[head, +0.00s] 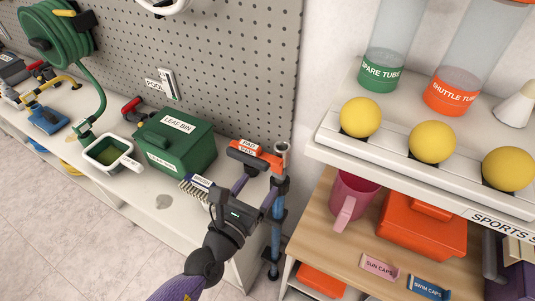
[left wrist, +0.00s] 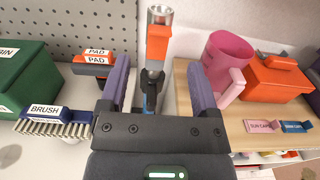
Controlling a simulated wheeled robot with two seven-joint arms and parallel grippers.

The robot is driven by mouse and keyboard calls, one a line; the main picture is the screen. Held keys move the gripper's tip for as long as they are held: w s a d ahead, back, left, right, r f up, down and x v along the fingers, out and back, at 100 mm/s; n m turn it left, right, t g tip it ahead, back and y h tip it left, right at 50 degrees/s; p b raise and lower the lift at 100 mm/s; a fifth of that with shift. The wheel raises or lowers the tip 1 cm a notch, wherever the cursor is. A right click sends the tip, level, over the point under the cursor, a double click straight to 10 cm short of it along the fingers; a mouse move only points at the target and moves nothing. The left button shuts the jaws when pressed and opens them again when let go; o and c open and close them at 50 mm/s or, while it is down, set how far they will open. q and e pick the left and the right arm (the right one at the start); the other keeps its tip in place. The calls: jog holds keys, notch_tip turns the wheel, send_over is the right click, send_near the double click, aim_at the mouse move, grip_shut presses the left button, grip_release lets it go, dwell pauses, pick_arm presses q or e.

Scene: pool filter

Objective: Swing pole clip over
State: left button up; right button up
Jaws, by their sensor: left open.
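A blue pole (head: 276,236) stands upright at the right end of the white counter. Its top shows an orange section (left wrist: 157,44) under a metal end (left wrist: 158,15). A dark clip-like part (head: 281,186) sits on the pole below the orange; I cannot make out the clip's exact state. My left gripper (head: 259,183) is open and empty, close in front of the pole's upper part. In the left wrist view its two purple fingers (left wrist: 160,75) lie either side of the pole's line; contact cannot be told. My right gripper is not in view.
An orange pad (head: 258,156) and a brush (head: 196,188) lie left of the gripper, by the green leaf bin (head: 180,142). Right stand a shelf with yellow balls (head: 432,141), a pink jug (head: 351,196) and an orange box (head: 423,226). A pegboard (head: 220,60) rises behind.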

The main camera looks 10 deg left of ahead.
aim_at(275, 168)
pick_arm(q)
jog(key=x, duration=0.7)
jog(key=shift+b, duration=0.3)
jog(key=shift+f, duration=0.1)
jog(key=shift+c, duration=0.2)
